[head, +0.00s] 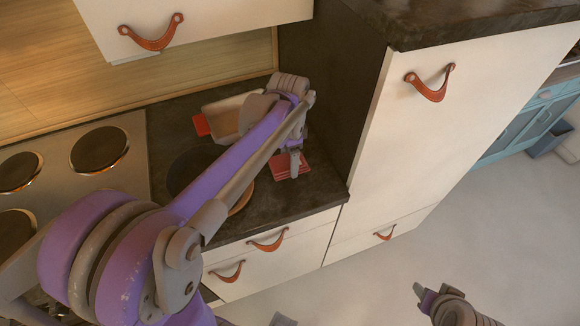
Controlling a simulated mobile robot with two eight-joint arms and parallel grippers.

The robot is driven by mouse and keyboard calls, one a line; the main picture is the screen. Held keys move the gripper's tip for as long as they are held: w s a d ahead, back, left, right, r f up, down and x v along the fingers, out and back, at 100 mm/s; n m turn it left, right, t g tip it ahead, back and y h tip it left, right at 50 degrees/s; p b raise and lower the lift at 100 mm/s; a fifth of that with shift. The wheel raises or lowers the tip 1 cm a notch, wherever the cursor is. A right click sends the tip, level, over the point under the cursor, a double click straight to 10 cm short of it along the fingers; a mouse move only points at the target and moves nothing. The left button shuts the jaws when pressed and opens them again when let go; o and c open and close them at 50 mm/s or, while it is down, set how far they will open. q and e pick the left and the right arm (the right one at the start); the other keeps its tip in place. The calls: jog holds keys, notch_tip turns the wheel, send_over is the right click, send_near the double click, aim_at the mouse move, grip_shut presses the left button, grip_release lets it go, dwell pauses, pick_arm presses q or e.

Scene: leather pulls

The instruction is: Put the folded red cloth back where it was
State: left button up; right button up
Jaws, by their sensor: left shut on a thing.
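The folded red cloth (287,175) lies at the right end of the dark countertop, close to the tall cabinet's side. My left gripper (294,168) points down onto it and is shut on it, hiding its middle. I cannot tell whether the cloth still touches the counter all over. My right gripper (424,294) is low at the bottom right, over the floor and away from the counter; whether its jaws are open does not show clearly.
A beige box-like object (226,118) with a small red part (201,125) stands behind my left arm. A dark round item (188,170) lies left of the cloth, partly hidden. The hob (75,160) is at left. A tall white cabinet (440,130) bounds the counter's right.

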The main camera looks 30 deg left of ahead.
aim_at(289, 168)
pick_arm(q)
jog(key=shift+f, duration=1.85)
jog(key=shift+f, duration=0.1)
jog(key=shift+f, duration=0.15)
jog(key=o, duration=1.2)
jog(key=shift+c, duration=0.2)
